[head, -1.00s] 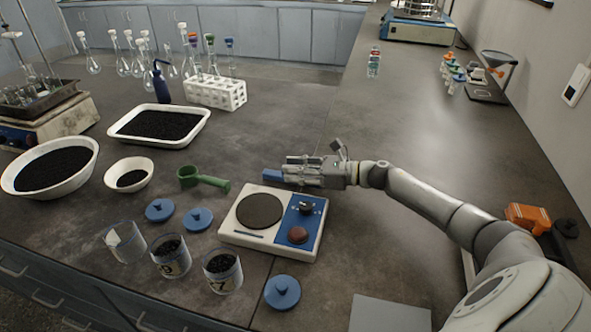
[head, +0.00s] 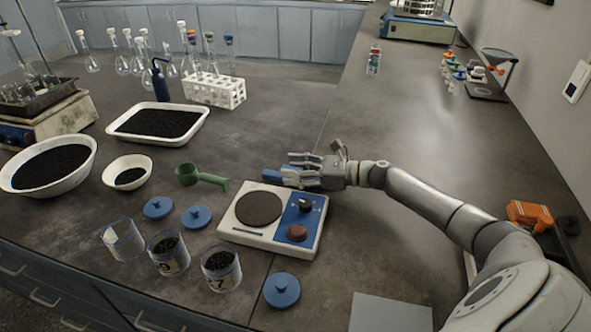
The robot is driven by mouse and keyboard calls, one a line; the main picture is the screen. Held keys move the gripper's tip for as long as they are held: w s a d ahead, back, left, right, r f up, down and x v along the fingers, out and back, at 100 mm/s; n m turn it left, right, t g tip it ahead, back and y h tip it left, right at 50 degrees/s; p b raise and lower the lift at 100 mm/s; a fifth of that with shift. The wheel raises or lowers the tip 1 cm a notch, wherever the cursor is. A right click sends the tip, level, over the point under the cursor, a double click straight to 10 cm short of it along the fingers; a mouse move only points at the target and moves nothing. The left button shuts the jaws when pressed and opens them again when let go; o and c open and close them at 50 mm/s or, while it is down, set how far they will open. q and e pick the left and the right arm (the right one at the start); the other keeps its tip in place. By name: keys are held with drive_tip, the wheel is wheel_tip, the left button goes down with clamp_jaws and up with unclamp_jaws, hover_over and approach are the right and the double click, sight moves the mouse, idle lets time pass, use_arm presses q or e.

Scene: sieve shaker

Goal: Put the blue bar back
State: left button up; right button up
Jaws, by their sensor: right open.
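The blue bar (head: 271,176) lies at the back edge of the white and blue hot plate (head: 235,226), by the tips of my right gripper (head: 285,169). The gripper comes in from the right with its fingers pointing left, and its jaws are open. The bar's right part is hidden behind the fingers. I cannot tell whether the bar touches the plate or the counter. My left gripper is not in view.
A green scoop (head: 200,176) lies just left of the bar. Blue lids (head: 281,290) and jars of black grains (head: 221,268) are in front. A white tray (head: 157,137) and tube rack (head: 214,90) stand behind left. The counter right of centre is mostly clear.

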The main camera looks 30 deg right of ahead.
drive_tip(key=shift+s+d, duration=0.1)
drive_tip(key=shift+d, duration=0.05)
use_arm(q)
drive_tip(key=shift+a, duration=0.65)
use_arm(e)
drive_tip(key=shift+v, duration=3.85)
drive_tip(key=shift+r, duration=0.15)
